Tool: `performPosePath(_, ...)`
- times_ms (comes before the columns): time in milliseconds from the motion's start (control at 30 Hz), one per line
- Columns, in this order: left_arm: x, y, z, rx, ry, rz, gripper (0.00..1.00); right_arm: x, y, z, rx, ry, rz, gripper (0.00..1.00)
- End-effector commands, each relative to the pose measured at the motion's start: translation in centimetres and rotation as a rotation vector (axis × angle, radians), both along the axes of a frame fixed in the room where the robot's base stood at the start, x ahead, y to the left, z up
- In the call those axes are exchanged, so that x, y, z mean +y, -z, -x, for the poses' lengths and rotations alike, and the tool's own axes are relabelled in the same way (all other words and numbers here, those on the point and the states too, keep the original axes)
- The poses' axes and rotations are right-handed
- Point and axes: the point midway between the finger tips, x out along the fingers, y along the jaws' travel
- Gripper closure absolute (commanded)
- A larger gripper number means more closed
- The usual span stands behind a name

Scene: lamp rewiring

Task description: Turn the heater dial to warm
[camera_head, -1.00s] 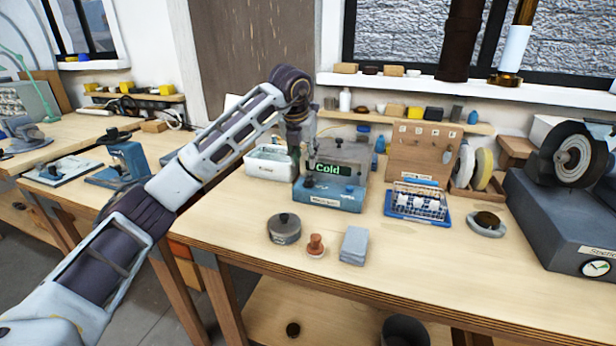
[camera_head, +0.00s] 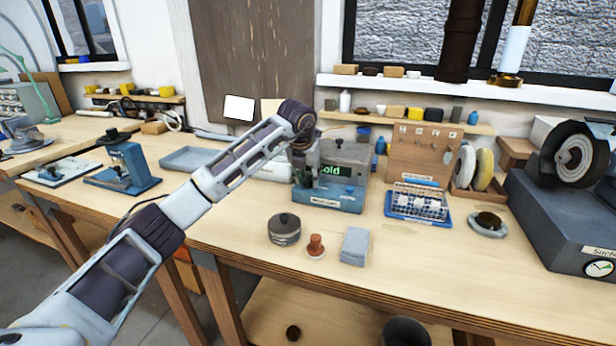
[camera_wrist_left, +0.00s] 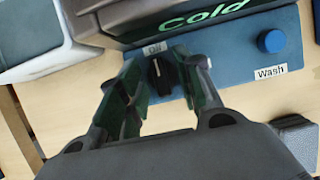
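The heater (camera_head: 345,203) is a grey and blue box on the bench. Its green display, partly covered by my arm in the head view, reads "Cold" (camera_wrist_left: 205,17) in the left wrist view. A black dial (camera_wrist_left: 162,78) with a pale mark sits on its blue front panel, under a label reading "Off". My left gripper (camera_wrist_left: 167,88) points at this panel, its two fingers apart, one on each side of the dial. I cannot tell whether either finger touches it. In the head view the left gripper (camera_head: 304,172) is mostly hidden by its own wrist. My right gripper is not in view.
A round blue button (camera_wrist_left: 271,41) labelled "Wash" is right of the dial. A pale container (camera_wrist_left: 35,35) stands left of the heater. A grey tin (camera_head: 284,230), a reddish-brown knobbed piece (camera_head: 315,246) and a grey-blue block (camera_head: 355,246) are in front. A blue wire rack (camera_head: 418,205) is at right.

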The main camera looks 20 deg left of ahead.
Motion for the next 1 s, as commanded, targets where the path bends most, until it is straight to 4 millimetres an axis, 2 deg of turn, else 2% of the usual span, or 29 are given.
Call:
performPosePath(133, -0.01, -0.01, 0.01, 0.000, 0.000, 0.000, 0.66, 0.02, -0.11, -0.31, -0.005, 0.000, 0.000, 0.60)
performPosePath(400, -0.01, -0.01, 0.02, 0.000, 0.000, 0.000, 1.00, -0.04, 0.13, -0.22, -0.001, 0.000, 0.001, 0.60)
performPosePath(1000, 0.05, -0.07, 0.02, 0.001, 0.070, -0.001, 1.00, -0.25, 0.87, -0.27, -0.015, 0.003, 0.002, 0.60)
